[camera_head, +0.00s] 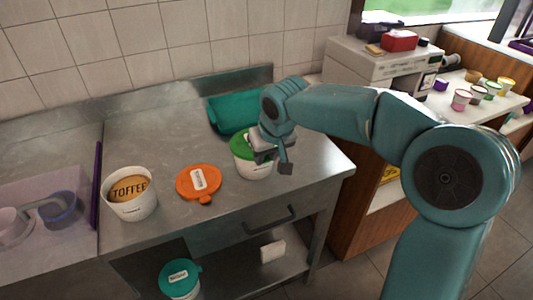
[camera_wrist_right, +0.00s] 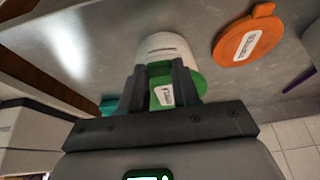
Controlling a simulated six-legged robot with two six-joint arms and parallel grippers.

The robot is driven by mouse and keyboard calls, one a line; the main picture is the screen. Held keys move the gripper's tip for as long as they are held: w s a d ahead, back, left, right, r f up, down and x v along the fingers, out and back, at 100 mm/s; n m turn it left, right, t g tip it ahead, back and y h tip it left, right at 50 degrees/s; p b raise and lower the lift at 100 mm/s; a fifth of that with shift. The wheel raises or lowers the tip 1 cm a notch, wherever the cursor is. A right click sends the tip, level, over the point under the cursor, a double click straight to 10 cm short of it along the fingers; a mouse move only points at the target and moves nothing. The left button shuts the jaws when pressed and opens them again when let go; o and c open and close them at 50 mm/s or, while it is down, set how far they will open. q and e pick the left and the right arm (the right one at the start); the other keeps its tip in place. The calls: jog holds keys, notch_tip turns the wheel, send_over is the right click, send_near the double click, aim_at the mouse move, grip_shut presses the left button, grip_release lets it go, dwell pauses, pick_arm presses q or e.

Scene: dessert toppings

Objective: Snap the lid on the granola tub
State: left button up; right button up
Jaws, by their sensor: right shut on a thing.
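A white tub (camera_head: 253,171) stands on the steel counter, with a green lid (camera_head: 239,146) at its top. My right gripper (camera_head: 266,152) is over the lid's right side. In the right wrist view the gripper (camera_wrist_right: 162,80) is shut on the green lid (camera_wrist_right: 191,84), which has a white label, and the white tub (camera_wrist_right: 168,45) is just beyond. The label is too small to read, and I cannot tell whether the lid sits fully on the rim. My left gripper is not in view.
An orange lid (camera_head: 190,188) lies flat left of the tub. An open tub labelled TOFFEE (camera_head: 133,207) stands farther left. A teal tray (camera_head: 222,113) is behind. A teal-lidded tub (camera_head: 180,273) is on the lower shelf. The counter's front middle is clear.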

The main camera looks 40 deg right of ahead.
jog(key=shift+f, duration=0.15)
dwell(0.3)
jog(key=o, duration=1.7)
jog(key=shift+c, duration=0.2)
notch_tip(320, 180, up, 6)
jog(key=p, duration=0.4)
jog(key=shift+p, duration=0.4)
